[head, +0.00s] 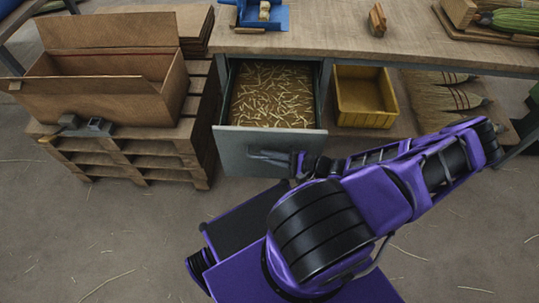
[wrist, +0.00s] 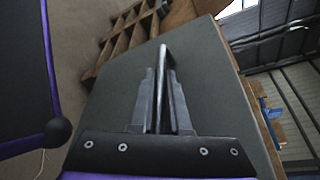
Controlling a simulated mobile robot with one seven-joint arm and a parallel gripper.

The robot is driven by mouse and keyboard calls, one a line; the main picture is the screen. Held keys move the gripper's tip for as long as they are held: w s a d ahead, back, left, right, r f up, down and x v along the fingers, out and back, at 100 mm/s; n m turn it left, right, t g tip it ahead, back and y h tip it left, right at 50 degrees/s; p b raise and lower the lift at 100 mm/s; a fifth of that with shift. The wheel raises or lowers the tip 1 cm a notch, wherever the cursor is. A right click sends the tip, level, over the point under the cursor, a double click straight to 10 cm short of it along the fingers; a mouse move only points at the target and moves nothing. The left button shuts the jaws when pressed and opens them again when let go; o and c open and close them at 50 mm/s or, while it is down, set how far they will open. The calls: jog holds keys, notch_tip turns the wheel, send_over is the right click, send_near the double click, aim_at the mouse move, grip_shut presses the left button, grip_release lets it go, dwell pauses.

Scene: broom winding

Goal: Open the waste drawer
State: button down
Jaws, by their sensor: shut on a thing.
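The waste drawer (head: 225,142) stands pulled out from under the workbench, with its grey front panel facing me and pale straw scraps (head: 275,92) lying inside. The panel also fills the middle of the wrist view (wrist: 112,112). My gripper (head: 262,156) is at the drawer's front face, right of its middle. In the wrist view my gripper's two fingers (wrist: 162,78) are closed on the thin drawer handle (wrist: 163,52), which stands out from the panel. My fingers hide part of the handle.
A yellow bin (head: 363,118) sits under the bench (head: 350,48) right of the drawer. A pallet stack (head: 130,155) with an open cardboard box (head: 95,95) stands close on the left. Brooms (head: 445,98) lie at the right. Straw-strewn floor is open in front.

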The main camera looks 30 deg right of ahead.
jog(key=shift+s, duration=0.1)
dwell(0.3)
jog(key=c, duration=0.9)
grip_release()
jog(key=v, duration=1.7)
jog(key=shift+s+d+r, duration=0.1)
jog(key=shift+s, duration=0.1)
